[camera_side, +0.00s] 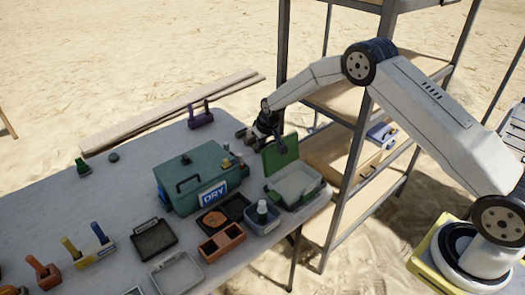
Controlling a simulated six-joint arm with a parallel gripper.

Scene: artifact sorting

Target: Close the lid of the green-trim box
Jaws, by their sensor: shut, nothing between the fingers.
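The green-trim box (297,186) stands at the right end of the table. Its green lid (281,153) is raised, standing upright at the back edge, and the pale inside of the box shows. My gripper (252,135) is shut and empty. In the picture it is just above and left of the raised lid, near the lid's top edge. The fingertips are small and dark, and I cannot tell whether they touch the lid.
A teal box marked DRY (190,184) stands left of the green-trim box. A grey bin with a bottle (264,229), an orange divided tray (222,244) and a dark tray (154,239) lie in front. A metal-framed shelf (345,150) stands close on the right.

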